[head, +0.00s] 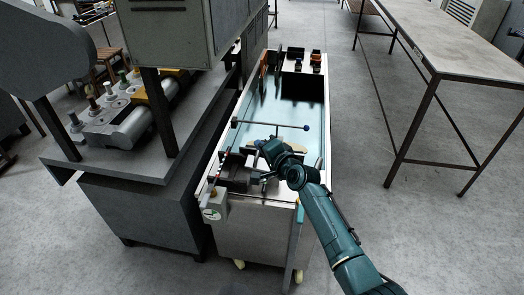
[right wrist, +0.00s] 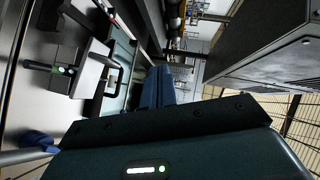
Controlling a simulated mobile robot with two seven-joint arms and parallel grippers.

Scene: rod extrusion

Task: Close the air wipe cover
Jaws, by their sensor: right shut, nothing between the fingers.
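A dark box-like fitting (head: 232,175), which looks like the air wipe, sits at the near end of the water trough (head: 320,120). I cannot make out clearly which part is its cover or how far open it stands. My right gripper (head: 262,148) is above the trough beside this fitting, shut and empty. Its blue fingers (right wrist: 157,88) show in the right wrist view. My left gripper is not in view.
A thin rod with a blue knob (head: 306,127) crosses over the trough just beyond my right gripper. A grey machine (head: 182,45) stands close on the left. A round gauge (head: 211,214) is at the near corner. Open floor lies right, before a table (head: 450,40).

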